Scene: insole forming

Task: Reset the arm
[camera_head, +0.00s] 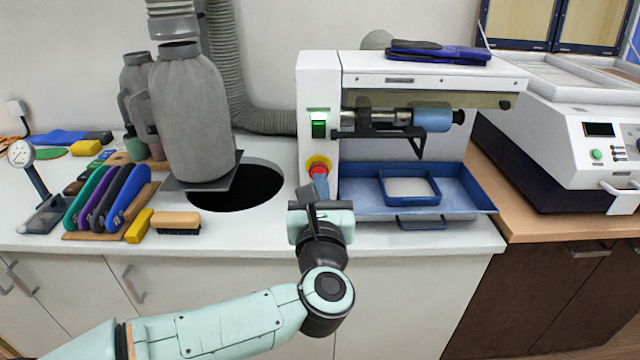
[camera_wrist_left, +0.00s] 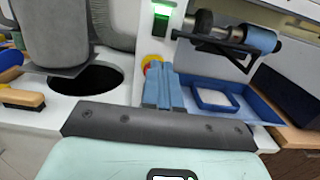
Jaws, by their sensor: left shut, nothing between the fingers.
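My left arm comes in from the lower left in the head view. Its gripper (camera_head: 319,176) is upright in front of the white machine (camera_head: 318,80), its fingers overlapping the area just below the red emergency button (camera_head: 318,164). In the left wrist view the gripper's blue fingers (camera_wrist_left: 163,84) are together with nothing between them. The yellow base of the button shows just behind them. I cannot tell whether the fingertips touch the machine. My right gripper is in neither view.
A blue tray (camera_head: 465,190) holding a smaller blue frame (camera_head: 410,173) sits right of the gripper. A dark round hole (camera_head: 240,190) and a grey bag (camera_head: 190,115) are to the left. Colored insoles (camera_head: 105,197) and a wooden brush (camera_head: 176,220) lie farther left.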

